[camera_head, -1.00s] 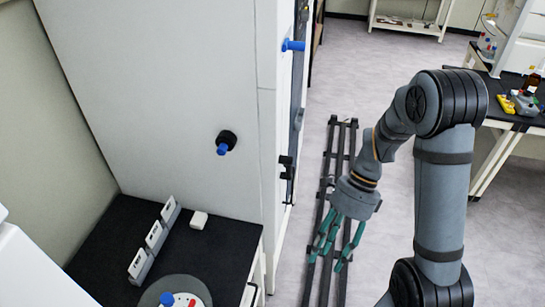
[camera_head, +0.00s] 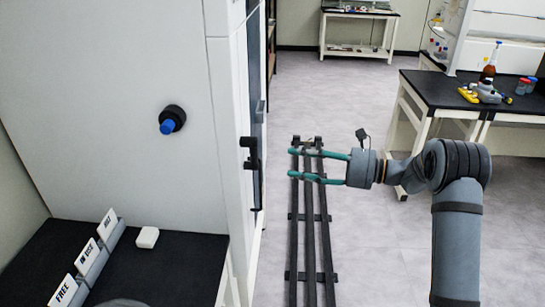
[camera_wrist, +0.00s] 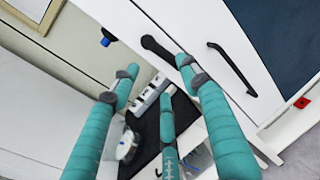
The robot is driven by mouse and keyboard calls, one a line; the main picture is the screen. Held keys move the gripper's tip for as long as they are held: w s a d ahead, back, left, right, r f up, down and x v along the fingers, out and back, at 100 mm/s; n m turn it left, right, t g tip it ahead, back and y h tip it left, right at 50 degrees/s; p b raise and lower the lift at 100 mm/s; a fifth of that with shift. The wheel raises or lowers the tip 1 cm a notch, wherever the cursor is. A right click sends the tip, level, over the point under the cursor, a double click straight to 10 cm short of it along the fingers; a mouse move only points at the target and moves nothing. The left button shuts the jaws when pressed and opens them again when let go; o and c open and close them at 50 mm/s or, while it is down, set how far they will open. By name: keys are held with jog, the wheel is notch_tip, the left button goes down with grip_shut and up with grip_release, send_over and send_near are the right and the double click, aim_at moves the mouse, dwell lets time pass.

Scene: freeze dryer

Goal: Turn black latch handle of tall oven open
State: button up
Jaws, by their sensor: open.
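The tall oven (camera_head: 120,110) is a tall white cabinet filling the left of the head view. Its black latch handle (camera_head: 250,153) sits on the narrow door side. In the wrist view a thick black handle piece (camera_wrist: 157,47) shows just beyond the fingertips, with a thin black bar handle (camera_wrist: 232,70) to its right. My gripper (camera_head: 294,163) has teal fingers, spread open and empty, pointing left toward the latch side. A gap shows between fingertips and handle in the head view. In the wrist view the fingers (camera_wrist: 158,78) frame the scene; none visibly grips the handle.
A black knob with a blue tip (camera_head: 170,122) sticks out of the oven's side wall. A black bench (camera_head: 180,265) with label holders stands at lower left. Dark floor rails (camera_head: 310,240) run below my gripper.

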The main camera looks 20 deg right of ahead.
aim_at(255, 151)
jog(key=w+a, duration=0.1)
jog(key=a, duration=0.1)
jog(key=w+a+n+p, duration=0.1)
jog(key=w+a, duration=0.1)
jog(key=a, duration=0.1)
jog(key=w+a+r+n+p, duration=0.1)
jog(key=a, duration=0.2)
jog(key=shift+w, duration=0.25)
jog(key=shift+w+a+f+p, duration=0.15)
jog(key=shift+w+a+p, duration=0.25)
jog(key=shift+a, duration=0.2)
jog(key=shift+c, duration=1.4)
jog(key=shift+s, duration=0.1)
jog(key=shift+c, duration=1.3)
jog(key=c, duration=0.5)
